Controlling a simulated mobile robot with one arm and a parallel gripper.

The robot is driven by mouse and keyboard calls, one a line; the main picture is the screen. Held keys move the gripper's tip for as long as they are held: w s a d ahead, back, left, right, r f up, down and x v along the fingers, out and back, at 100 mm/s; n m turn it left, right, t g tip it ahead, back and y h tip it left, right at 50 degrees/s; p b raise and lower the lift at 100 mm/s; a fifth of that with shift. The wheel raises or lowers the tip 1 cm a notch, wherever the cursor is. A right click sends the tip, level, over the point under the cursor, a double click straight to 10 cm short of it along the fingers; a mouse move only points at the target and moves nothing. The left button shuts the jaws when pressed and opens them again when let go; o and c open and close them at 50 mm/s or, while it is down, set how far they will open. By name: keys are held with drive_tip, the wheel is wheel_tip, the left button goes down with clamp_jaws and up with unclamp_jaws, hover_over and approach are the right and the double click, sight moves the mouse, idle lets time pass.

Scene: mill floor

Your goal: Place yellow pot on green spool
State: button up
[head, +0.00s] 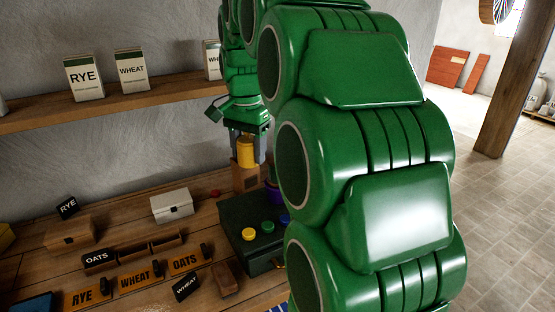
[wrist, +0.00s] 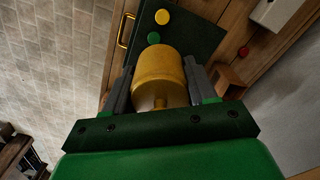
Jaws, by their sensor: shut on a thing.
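My gripper (head: 247,158) is shut on the yellow pot (head: 246,151), with one finger on each side. In the wrist view the yellow pot (wrist: 158,75) fills the space between the fingers. In the head view it is held above a brown wooden block (head: 246,180); I cannot tell whether they touch. A small round green piece (head: 268,227) lies on a dark green case (head: 236,210), lower right of the pot. It also shows in the wrist view (wrist: 153,38). No other green spool is plain; my arm hides part of the bench.
A yellow disc (head: 249,234) and a blue piece (head: 284,218) lie near the green one. A purple pot (head: 272,190) stands close by my arm. A white box (head: 172,206), a red piece (head: 215,193) and labelled wooden bins (head: 139,278) are further left. A shelf (head: 120,108) runs above.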

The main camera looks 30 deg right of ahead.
drive_tip(key=s+d+r+m, duration=0.25)
drive_tip(key=d+r, duration=0.25)
drive_tip(key=d, duration=0.4)
drive_tip(key=shift+m, duration=0.25)
drive_tip(key=w+d+f, duration=0.1)
drive_tip(key=w+f, duration=0.1)
drive_tip(key=w, duration=0.2)
drive_tip(key=w+d+f, duration=0.1)
drive_tip(key=w+f, duration=0.2)
drive_tip(key=w, duration=0.1)
drive_tip(key=w+d+f, duration=0.2)
drive_tip(key=w+f, duration=0.1)
drive_tip(key=w, duration=0.1)
drive_tip(key=shift+w+f, duration=0.1)
drive_tip(key=shift+f, duration=0.1)
drive_tip(key=shift+w+d+f, duration=0.15)
drive_tip(key=shift+w+f, duration=0.25)
drive_tip(key=shift+f, duration=0.1)
drive_tip(key=shift+w+d+f, duration=0.15)
drive_tip(key=shift+w+f, duration=0.2)
drive_tip(key=shift+f, duration=1.55)
drive_tip(key=o, duration=1.5)
drive_tip(key=shift+f, duration=0.1)
